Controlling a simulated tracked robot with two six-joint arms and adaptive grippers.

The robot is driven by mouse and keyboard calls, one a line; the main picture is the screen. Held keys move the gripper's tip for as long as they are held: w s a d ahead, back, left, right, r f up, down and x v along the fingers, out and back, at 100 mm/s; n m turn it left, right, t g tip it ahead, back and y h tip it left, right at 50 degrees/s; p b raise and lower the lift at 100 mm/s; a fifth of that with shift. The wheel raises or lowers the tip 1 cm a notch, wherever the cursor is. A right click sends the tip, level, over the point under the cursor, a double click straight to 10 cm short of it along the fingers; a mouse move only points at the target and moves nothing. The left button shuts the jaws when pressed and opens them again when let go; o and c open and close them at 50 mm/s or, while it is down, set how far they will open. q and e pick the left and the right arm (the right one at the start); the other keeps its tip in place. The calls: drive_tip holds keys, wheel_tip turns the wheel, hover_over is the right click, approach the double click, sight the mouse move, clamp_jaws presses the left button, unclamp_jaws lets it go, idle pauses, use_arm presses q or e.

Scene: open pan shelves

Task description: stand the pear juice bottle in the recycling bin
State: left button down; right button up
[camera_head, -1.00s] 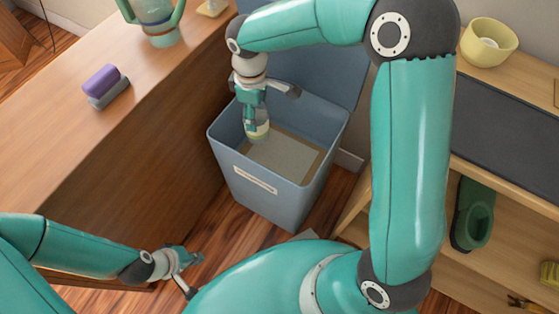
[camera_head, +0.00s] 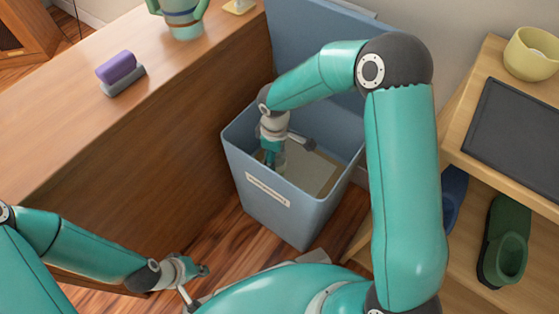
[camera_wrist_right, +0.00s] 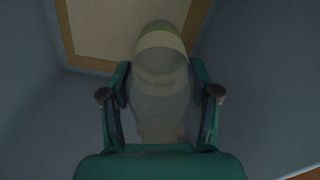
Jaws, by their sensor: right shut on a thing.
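The recycling bin (camera_head: 262,215) is a blue-grey open box with a pale label on its front and its lid raised behind. My right gripper (camera_head: 271,156) reaches down inside it. In the right wrist view my right gripper (camera_wrist_right: 160,75) is shut on the pear juice bottle (camera_wrist_right: 160,58), a dull translucent bottle with a pale band near its far end. The bottle points toward the bin's tan-edged floor; whether it touches is not clear. In the head view the bottle is mostly hidden by the gripper. My left gripper (camera_head: 198,284) is open and empty, low outside the bin.
A wooden counter (camera_head: 150,150) stands left of the bin, holding a purple-and-grey brush (camera_head: 120,73) and a teal jug (camera_head: 183,18). Wooden shelves at right hold a yellow bowl (camera_head: 532,55), a dark mat (camera_head: 510,135) and a green clog (camera_head: 505,240).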

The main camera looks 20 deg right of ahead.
wheel_tip(320, 180, down, 3)
drive_tip(key=shift+f+b, duration=0.2)
drive_tip(key=shift+b, duration=0.25)
drive_tip(key=shift+r, duration=0.1)
drive_tip(key=o, duration=1.2)
wheel_tip(320, 180, up, 11)
drive_tip(key=p, duration=0.4)
drive_tip(key=shift+r+p, duration=0.35)
drive_tip(key=shift+r, duration=0.15)
